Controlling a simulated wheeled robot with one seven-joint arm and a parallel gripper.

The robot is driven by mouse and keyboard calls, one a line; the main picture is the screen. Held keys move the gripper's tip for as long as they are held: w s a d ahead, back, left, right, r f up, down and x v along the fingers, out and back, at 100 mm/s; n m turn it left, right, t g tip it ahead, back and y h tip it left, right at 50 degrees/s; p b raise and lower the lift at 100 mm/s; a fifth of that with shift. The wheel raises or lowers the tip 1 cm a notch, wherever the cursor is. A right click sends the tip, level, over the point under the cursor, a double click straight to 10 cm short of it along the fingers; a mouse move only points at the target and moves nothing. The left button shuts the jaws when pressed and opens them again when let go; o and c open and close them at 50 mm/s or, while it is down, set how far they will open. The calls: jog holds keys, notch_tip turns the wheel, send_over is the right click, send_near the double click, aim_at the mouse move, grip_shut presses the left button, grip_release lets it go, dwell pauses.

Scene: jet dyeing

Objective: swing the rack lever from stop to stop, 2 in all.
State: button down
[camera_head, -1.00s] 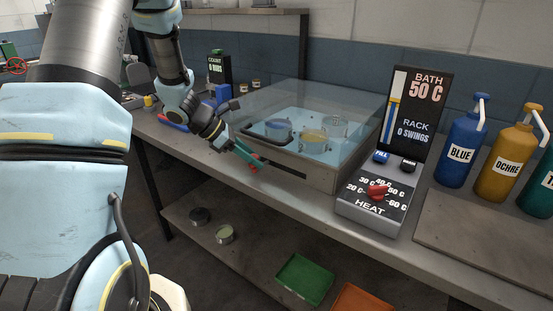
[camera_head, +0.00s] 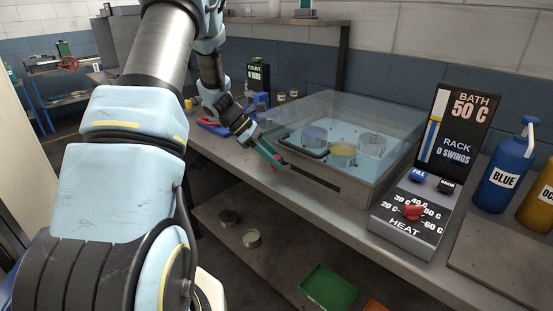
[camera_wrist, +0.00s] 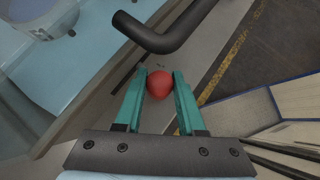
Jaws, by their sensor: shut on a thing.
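The rack lever's red knob (camera_wrist: 159,84) sits between the two green fingers of my gripper (camera_wrist: 160,88) in the wrist view. My gripper is shut on it. In the head view my gripper (camera_head: 268,157) is at the left end of the dark slot in the front of the bath (camera_head: 345,192), and the knob is mostly hidden by the fingers. The bath has a clear cover, pale blue liquid and several round cups. The display (camera_head: 456,130) reads BATH 50 C and RACK 0 SWINGS.
A heat control box (camera_head: 413,222) with a red knob stands right of the bath. Blue (camera_head: 503,176) and ochre (camera_head: 540,200) bottles stand further right. A dark bent bar (camera_wrist: 165,36) crosses close above the knob in the wrist view. A green tray (camera_head: 328,288) lies on the lower shelf.

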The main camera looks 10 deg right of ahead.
jog(key=c, duration=0.8)
grip_release()
jog(key=b+v, duration=0.3)
jog(key=v, duration=0.7)
jog(key=shift+w+a+r, duration=0.15)
jog(key=shift+a+r, duration=0.1)
jog(key=shift+r, duration=0.05)
